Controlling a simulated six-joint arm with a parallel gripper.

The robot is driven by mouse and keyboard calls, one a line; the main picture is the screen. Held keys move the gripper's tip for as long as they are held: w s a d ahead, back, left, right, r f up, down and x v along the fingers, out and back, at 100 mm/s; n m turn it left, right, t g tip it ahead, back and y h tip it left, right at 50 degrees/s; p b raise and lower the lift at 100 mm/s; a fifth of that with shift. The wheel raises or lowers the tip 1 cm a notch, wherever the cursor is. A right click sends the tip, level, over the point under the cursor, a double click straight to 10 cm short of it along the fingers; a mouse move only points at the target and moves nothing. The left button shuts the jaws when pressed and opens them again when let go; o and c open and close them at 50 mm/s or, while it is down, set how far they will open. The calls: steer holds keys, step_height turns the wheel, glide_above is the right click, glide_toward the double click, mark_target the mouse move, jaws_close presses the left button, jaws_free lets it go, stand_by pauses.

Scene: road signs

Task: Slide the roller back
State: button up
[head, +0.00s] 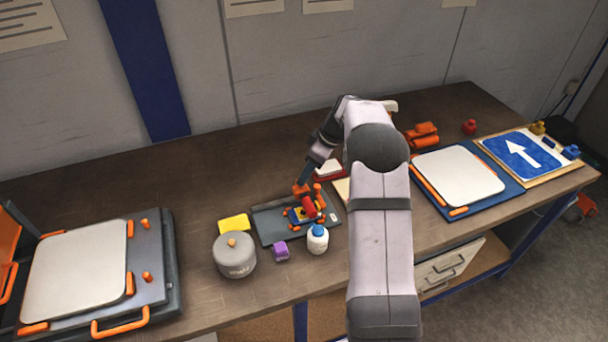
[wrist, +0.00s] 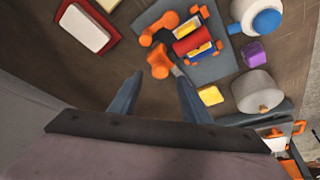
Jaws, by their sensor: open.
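The red roller (head: 309,207) sits among orange supports and knobs on a grey plate (head: 267,222) near the middle of the table. In the wrist view the roller (wrist: 188,43) lies across a small yellow and blue piece (wrist: 203,50). An orange knob (wrist: 159,63) stands at the near end of the orange fixture. My gripper (wrist: 160,78) is open and empty, its two fingers apart just short of that knob. In the head view my gripper (head: 305,174) hangs over the far side of the fixture; the fingers are small there, and contact cannot be told.
A red-and-white pad (head: 328,170) lies behind. The table's back left is clear.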

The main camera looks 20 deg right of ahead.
steer(key=shift+p+x, duration=0.6)
steer(key=shift+x, duration=1.25)
